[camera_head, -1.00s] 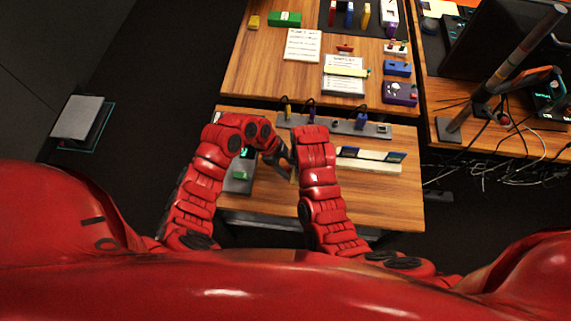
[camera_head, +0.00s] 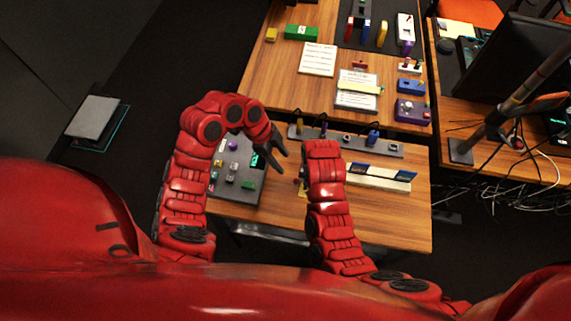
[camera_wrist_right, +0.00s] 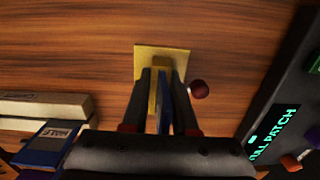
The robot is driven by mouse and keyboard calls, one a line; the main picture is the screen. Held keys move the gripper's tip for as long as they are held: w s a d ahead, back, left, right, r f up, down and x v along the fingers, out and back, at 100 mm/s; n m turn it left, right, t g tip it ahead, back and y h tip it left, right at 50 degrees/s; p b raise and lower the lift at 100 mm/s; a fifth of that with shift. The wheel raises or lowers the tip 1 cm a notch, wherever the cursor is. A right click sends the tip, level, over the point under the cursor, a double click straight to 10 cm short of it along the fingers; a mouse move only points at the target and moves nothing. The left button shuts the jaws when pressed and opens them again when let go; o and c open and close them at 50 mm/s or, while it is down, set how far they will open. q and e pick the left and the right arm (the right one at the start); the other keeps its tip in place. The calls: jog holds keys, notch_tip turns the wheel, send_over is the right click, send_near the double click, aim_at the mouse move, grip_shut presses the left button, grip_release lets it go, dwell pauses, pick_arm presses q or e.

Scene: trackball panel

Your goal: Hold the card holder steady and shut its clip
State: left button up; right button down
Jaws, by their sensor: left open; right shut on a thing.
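The card holder (camera_wrist_right: 176,54) has a yellow base plate and stands on the wooden table in the right wrist view. A yellow upright and a thin blue piece (camera_wrist_right: 163,105) rise from it. My right gripper (camera_wrist_right: 162,80) is shut on this upright part. A dark red ball knob (camera_wrist_right: 197,88) sticks out beside the gripper; I cannot tell whether the clip is shut. In the head view only a bit of yellow (camera_head: 301,191) shows beside my right arm, which hides the rest. My left gripper (camera_head: 278,158) is open and empty, up and left of the holder.
A dark panel (camera_head: 226,190) with coloured knobs lies left of the holder. A grey rail (camera_head: 345,143) with several plugs runs behind. A pale rack (camera_head: 380,182) with blue cards stands right. Bare wood lies front right.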

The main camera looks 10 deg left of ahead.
pick_arm(q)
jog(key=shift+r, duration=0.1)
jog(key=shift+a, duration=0.1)
jog(key=shift+c, duration=0.9)
jog(key=a+f+n+h, duration=0.1)
jog(key=a+n, duration=0.1)
jog(key=n, duration=0.1)
jog(key=w+a+n, duration=0.1)
jog(key=a+n, duration=0.1)
jog(key=n, duration=0.1)
jog(key=w+a+f+n+h, duration=0.1)
jog(key=a+n, duration=0.2)
jog(key=shift+w+f+n+t+h, duration=0.15)
jog(key=shift+f+n+t+h, duration=0.15)
jog(key=shift+t, duration=0.1)
grip_shut()
jog(key=shift+n, duration=0.5)
jog(key=x, duration=1)
jog(key=shift+a, duration=0.2)
jog(key=shift+s+d+f, duration=0.15)
jog(key=shift+s+d, duration=0.45)
jog(key=shift+d, duration=0.25)
jog(key=shift+s+d, duration=0.4)
jog(key=shift+d, duration=0.35)
jog(key=shift+s, duration=0.1)
